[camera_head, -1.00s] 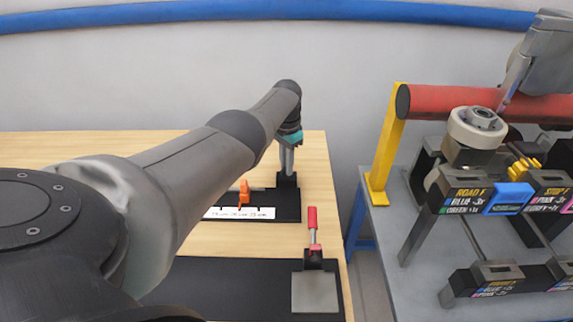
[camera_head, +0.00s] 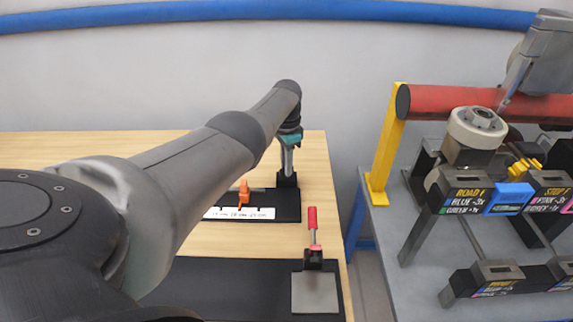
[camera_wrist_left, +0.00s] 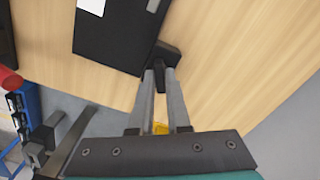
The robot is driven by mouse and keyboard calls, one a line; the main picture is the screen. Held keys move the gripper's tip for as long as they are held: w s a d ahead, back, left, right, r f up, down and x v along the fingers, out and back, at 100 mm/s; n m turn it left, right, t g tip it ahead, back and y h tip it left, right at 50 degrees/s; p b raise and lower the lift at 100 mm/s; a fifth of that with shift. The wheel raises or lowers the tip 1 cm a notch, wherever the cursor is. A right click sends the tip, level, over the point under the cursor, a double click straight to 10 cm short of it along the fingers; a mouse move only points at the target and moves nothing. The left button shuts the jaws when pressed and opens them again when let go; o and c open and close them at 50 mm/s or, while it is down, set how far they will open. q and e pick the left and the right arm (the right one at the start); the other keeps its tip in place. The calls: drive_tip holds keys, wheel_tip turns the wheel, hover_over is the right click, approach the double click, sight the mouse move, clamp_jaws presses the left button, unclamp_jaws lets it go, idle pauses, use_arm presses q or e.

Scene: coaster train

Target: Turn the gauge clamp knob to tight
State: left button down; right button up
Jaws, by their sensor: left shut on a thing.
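The gauge is a black base (camera_head: 262,212) with a white scale strip (camera_head: 240,214) and an orange pointer (camera_head: 244,193), on the wooden table in the head view. My left gripper (camera_head: 287,170) reaches down to the black block at its right end. In the left wrist view my left gripper (camera_wrist_left: 162,72) is shut on a small black knob (camera_wrist_left: 168,56) beside the black base (camera_wrist_left: 115,35). The fingers hide part of the knob, and I cannot read how far it is turned.
A red-handled clamp (camera_head: 313,222) with a grey plate (camera_head: 316,292) stands nearer on the table. Right of a gap, a grey bench (camera_head: 385,245) holds a yellow post (camera_head: 386,150), a red roller (camera_head: 440,100) and labelled blocks. The wall lies behind.

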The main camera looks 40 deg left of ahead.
use_arm(q)
drive_tip(key=c, duration=0.9)
unclamp_jaws()
wheel_tip(320, 180, up, 6)
drive_tip(key=p, duration=0.3)
drive_tip(key=shift+r+p, duration=0.15)
drive_tip(key=shift+p, duration=0.2)
drive_tip(key=shift+r+p, duration=0.55)
drive_tip(key=shift+r, duration=3.95)
drive_tip(key=shift+f, duration=0.1)
